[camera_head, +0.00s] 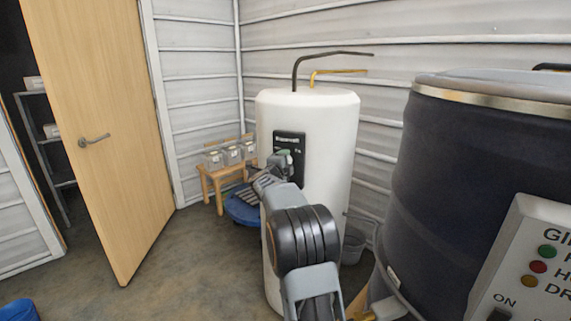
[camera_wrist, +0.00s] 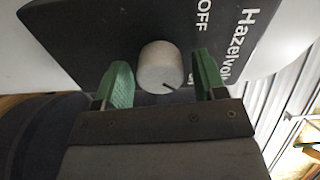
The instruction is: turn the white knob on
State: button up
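The white knob (camera_wrist: 160,66) sits on a dark panel (camera_wrist: 100,30) with the words "Hazelvolt" and "OFF" in the wrist view. A short dark mark on the knob points to the lower right. My gripper (camera_wrist: 163,75) is open, with one green finger on each side of the knob and a gap on both sides. I cannot tell how far the fingertips reach along it. In the head view the panel (camera_head: 282,138) is on a white tank (camera_head: 335,140). My gripper (camera_head: 283,160) is in front of the panel there and hides the knob.
A large dark drum (camera_head: 450,170) with a light control box (camera_head: 535,260) stands close on the right. A wooden stool (camera_head: 206,176) with several clear containers and a blue round object (camera_head: 238,212) are left of the tank. Open floor (camera_head: 190,270) lies at lower left.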

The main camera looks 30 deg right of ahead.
jog(key=shift+o, duration=0.2)
jog(key=v, duration=1.3)
jog(key=shift+s+a, duration=0.25)
jog(key=shift+a, duration=0.05)
